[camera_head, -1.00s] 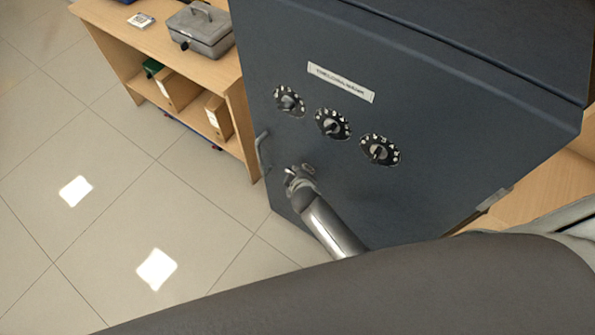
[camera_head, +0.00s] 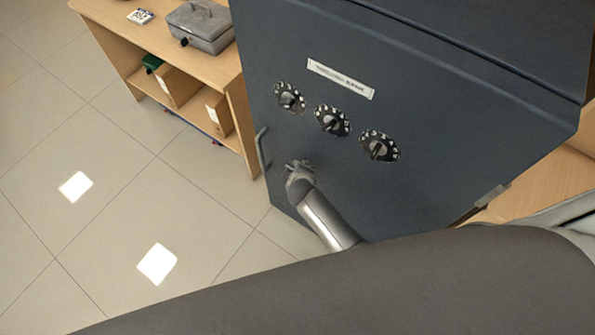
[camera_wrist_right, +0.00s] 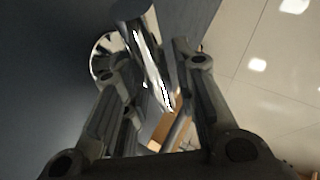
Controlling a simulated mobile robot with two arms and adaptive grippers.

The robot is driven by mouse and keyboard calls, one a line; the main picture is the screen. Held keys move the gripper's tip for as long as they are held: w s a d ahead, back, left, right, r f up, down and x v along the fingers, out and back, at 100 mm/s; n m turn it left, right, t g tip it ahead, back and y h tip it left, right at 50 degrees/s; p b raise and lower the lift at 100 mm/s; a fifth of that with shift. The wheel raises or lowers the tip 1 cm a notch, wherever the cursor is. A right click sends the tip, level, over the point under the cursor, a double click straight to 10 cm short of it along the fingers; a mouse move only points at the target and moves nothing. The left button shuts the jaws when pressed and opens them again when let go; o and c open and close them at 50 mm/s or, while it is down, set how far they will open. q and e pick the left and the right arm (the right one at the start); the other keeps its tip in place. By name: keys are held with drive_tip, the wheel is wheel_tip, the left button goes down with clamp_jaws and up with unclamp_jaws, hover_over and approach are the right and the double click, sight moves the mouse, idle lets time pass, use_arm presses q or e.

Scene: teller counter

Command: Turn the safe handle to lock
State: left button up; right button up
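The dark blue-grey safe (camera_head: 420,165) stands upright with its door facing me. In the right wrist view its chrome lever handle (camera_wrist_right: 150,62) stands out from a round shiny base (camera_wrist_right: 103,50). My right gripper (camera_head: 297,168) is at the lower left of the door, below the dials, and hides most of the lever in the head view. In the wrist view the right gripper's fingers (camera_wrist_right: 150,55) are apart, one on each side of the lever. I see space between lever and right finger; contact on the left is unclear. My left gripper is not in view.
Three dials (camera_head: 332,122) and a white label (camera_head: 340,80) are on the door. A thin bar (camera_head: 262,150) stands out at the door's left edge. A wooden shelf unit (camera_head: 242,125) with a grey cash box (camera_head: 202,28) stands left of the safe. The tiled floor (camera_head: 110,215) is clear.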

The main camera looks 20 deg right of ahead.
drive_tip(key=v, duration=1.2)
drive_tip(key=shift+f, duration=0.1)
idle(0.6)
